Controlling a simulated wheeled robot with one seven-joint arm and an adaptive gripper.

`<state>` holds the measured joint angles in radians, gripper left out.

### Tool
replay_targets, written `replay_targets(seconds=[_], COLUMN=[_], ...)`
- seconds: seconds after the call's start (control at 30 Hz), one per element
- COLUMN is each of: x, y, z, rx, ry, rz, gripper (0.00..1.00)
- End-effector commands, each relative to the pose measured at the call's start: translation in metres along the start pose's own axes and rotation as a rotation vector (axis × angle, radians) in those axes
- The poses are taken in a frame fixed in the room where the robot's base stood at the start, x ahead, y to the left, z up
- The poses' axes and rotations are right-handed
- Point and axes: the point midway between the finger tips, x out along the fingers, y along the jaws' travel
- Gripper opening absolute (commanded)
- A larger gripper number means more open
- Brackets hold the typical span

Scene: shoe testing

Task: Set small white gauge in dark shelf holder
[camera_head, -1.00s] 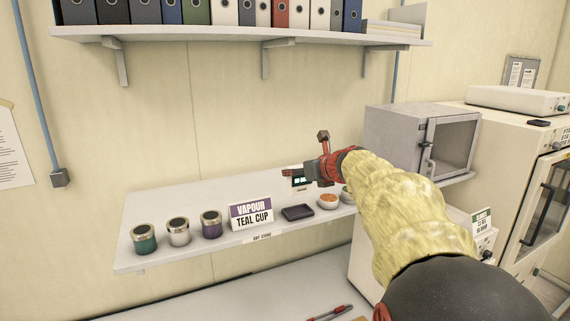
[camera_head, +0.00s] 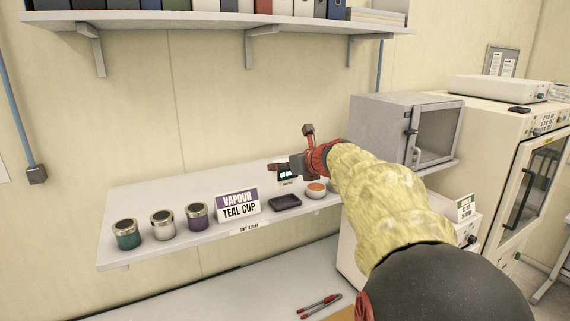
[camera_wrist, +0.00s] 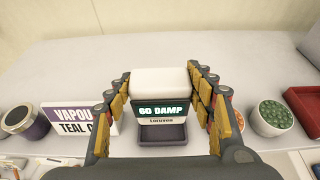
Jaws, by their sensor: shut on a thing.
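My gripper (camera_wrist: 160,88) is shut on the small white gauge (camera_wrist: 160,82), one finger pad on each side. The gauge has a white top and a dark face reading "60 DAMP". In the head view the gauge (camera_head: 287,172) shows partly behind my gripper (camera_head: 299,166), over the shelf. The dark holder (camera_wrist: 162,139) is a shallow tray on the white shelf. In the wrist view it shows just below the gauge, partly covered by it. The holder (camera_head: 286,202) is clear in the head view, nearer than the gauge. The gap between gauge and holder is hard to judge.
A "Vapour teal cup" sign (camera_head: 237,206) stands left of the holder, with lidded teal, white and purple cups (camera_head: 162,225) farther left. Right of the holder are a bowl of orange beads (camera_head: 316,189), a bowl of green beads (camera_wrist: 272,117) and a red tray (camera_wrist: 304,107).

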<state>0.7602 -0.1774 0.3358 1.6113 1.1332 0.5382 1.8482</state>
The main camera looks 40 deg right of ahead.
Motion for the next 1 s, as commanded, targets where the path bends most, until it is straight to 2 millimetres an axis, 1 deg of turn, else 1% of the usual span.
replay_targets(seconds=[0.03,0.2,0.4,1.0], x=[0.003,0.009,0.013,0.013], y=[0.000,0.000,0.000,0.000], z=[-0.007,-0.021,-0.031,-0.032], rx=[0.000,0.001,0.000,0.000], ry=[-0.001,-0.001,-0.001,-0.002], rz=[0.000,0.000,0.000,0.000], gripper=[0.21,0.21,0.21,0.21])
